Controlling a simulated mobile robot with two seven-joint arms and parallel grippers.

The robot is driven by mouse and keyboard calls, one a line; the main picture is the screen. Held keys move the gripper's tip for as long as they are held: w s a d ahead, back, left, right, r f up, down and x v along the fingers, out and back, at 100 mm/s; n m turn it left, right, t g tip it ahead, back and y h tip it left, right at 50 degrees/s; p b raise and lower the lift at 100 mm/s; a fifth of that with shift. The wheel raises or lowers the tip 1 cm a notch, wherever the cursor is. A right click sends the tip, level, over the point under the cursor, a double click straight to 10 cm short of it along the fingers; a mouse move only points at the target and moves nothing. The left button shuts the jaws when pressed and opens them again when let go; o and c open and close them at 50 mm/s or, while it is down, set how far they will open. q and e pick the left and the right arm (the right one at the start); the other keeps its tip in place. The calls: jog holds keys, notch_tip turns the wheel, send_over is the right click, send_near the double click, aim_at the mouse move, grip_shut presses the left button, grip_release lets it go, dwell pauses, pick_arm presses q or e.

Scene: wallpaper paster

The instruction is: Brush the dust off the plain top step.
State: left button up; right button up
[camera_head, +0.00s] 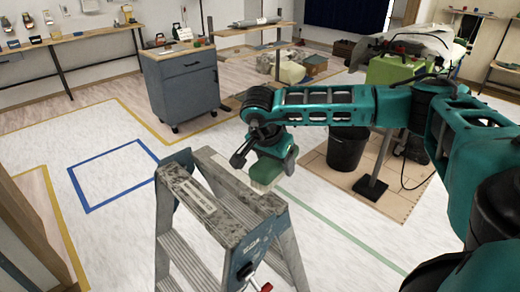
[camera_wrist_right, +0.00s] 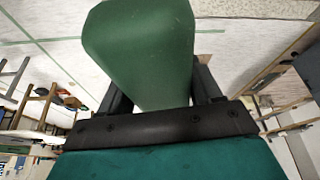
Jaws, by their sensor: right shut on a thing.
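The stepladder (camera_head: 215,215) stands in the lower middle of the head view. Its grey top step (camera_head: 205,200) is speckled with dark, dust-like patches and has a pale label strip. My right gripper (camera_head: 270,158) is shut on a green brush (camera_head: 265,174), just beyond and to the right of the top step. The brush looks apart from the step. In the right wrist view, the green brush (camera_wrist_right: 140,55) fills the space between the fingers; its bristles cannot be made out. My left gripper is out of view.
A grey drawer cabinet (camera_head: 185,90) stands behind the ladder. A black bucket (camera_head: 347,148) and a post on a black base (camera_head: 370,187) stand on a wooden board at right. A workbench (camera_head: 70,38) runs along the back left. The floor left of the ladder is clear.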

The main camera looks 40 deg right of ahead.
jog(key=shift+w+r, duration=0.1)
jog(key=shift+w, duration=0.3)
jog(key=shift+s, duration=0.2)
notch_tip(320, 180, down, 5)
jog(key=b, duration=0.4)
jog(key=shift+f+b, duration=0.35)
jog(key=shift+f, duration=0.4)
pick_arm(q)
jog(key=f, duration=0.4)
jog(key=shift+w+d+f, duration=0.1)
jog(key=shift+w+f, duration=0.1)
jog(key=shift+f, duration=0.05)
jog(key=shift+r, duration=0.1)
pick_arm(e)
jog(key=shift+r, duration=0.15)
